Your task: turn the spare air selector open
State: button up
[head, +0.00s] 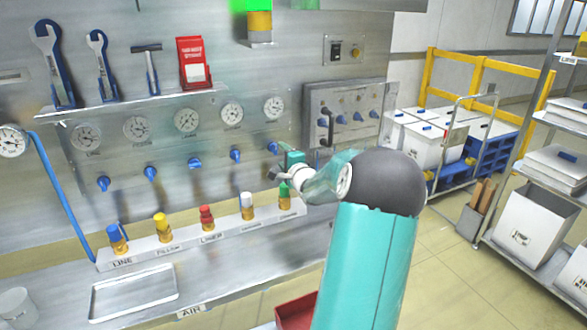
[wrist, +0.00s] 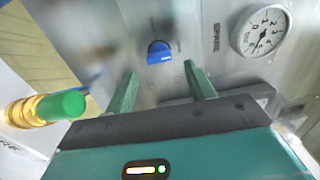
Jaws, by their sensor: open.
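The spare air selector is a blue knob (wrist: 158,52) on the steel panel, beside the SPARE label (wrist: 217,37) in the wrist view. Its blue grip lies roughly across that picture. In the head view it is the rightmost knob (head: 272,147) of the row, just left of my wrist. My gripper (wrist: 158,72) is open, its two green fingers apart and empty. The knob appears beyond the fingertips, between their lines, and no contact shows. In the head view my arm hides the fingers' details.
A round gauge (wrist: 262,30) sits beside the SPARE label. A green-capped brass fitting (wrist: 45,108) juts out at left in the wrist view. In the head view, more blue knobs (head: 195,163) line the panel above several coloured fittings (head: 207,217). A metal tray (head: 134,293) lies on the bench.

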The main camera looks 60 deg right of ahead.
jog(key=v, duration=0.9)
jog(key=shift+s+a, duration=0.1)
jog(key=shift+s, duration=0.05)
jog(key=w+a+r+n+g+y, duration=0.15)
jog(key=a+n, duration=0.25)
jog(key=a, duration=0.4)
jog(key=w+a+r+n+g, duration=0.1)
jog(key=w+a+n+g, duration=0.15)
jog(key=a, duration=0.65)
jog(key=w+a+r+n+g+y, duration=0.1)
jog(key=w+a+n, duration=0.2)
jog(key=a+n, duration=0.35)
jog(key=s+a+f+n+g+y, duration=0.1)
jog(key=s+a+n, duration=0.4)
jog(key=a, duration=0.9)
jog(key=s+a+f+n+g+y, duration=0.1)
jog(key=s+a+n+g+y, duration=0.2)
jog(key=s+a, duration=0.9)
jog(key=a+n+y, duration=0.2)
jog(key=n, duration=0.1)
jog(key=shift+s+f+g+y, duration=0.25)
jog(key=shift+f+g+y, duration=0.05)
jog(key=shift+g+y, duration=0.1)
jog(key=c, duration=0.4)
jog(key=shift+d, duration=0.1)
